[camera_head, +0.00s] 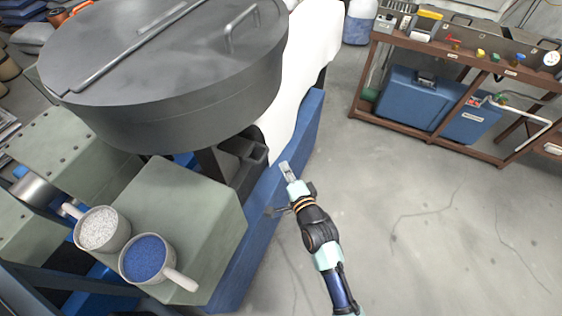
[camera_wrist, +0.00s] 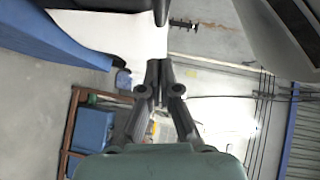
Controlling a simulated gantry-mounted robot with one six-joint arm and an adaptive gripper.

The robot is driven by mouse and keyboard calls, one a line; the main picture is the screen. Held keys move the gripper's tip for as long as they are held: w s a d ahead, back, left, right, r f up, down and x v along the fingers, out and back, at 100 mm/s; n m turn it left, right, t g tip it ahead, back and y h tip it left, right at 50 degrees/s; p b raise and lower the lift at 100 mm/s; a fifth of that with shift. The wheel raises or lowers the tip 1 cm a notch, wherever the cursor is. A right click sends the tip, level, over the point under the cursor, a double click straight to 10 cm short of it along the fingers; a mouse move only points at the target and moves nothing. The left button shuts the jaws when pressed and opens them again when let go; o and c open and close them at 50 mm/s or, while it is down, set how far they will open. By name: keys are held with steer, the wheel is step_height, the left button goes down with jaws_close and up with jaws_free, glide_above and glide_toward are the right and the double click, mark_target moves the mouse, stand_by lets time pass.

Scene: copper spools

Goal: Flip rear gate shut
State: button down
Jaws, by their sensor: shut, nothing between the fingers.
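My gripper (camera_head: 285,168) is shut and empty, in the middle of the head view beside the blue side (camera_head: 296,150) of the machine. In the wrist view its fingers (camera_wrist: 158,68) meet at the tips with nothing between them. I cannot tell for certain which part is the rear gate. A white panel (camera_head: 308,55) stands behind the large round grey drum (camera_head: 190,120), above the blue side. The white panel also shows at the top of the wrist view (camera_wrist: 125,35), beyond the fingertips. I see no contact between my gripper and the machine.
Two mugs, one with white granules (camera_head: 98,230) and one with blue (camera_head: 147,258), stand on a green-grey block (camera_head: 205,225). A brown rack (camera_head: 425,128) with blue cases stands at the back right. The concrete floor (camera_head: 420,230) on the right is clear.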

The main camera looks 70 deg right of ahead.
steer(key=v, duration=0.8)
steer(key=shift+w+a, duration=0.2)
steer(key=w+a+r+n+t+y, duration=0.1)
steer(key=w+a+r+n+y, duration=0.4)
steer(key=w+a+n, duration=0.5)
steer(key=w+a+r+n+t+y, duration=0.2)
steer(key=w+a+r+n+y, duration=0.2)
steer(key=w+a+r+n, duration=0.55)
steer(key=s+a+r+n+g+y, duration=0.1)
steer(key=s+a+n, duration=0.15)
steer(key=a, duration=0.45)
steer(key=s+a+n+y, duration=0.2)
steer(key=a+n, duration=0.2)
steer(key=a, duration=0.4)
step_height(320, 180, up, 18)
steer(key=p, duration=1.8)
steer(key=shift+d, duration=0.4)
steer(key=shift+w+f, duration=0.1)
steer(key=shift+w, duration=0.05)
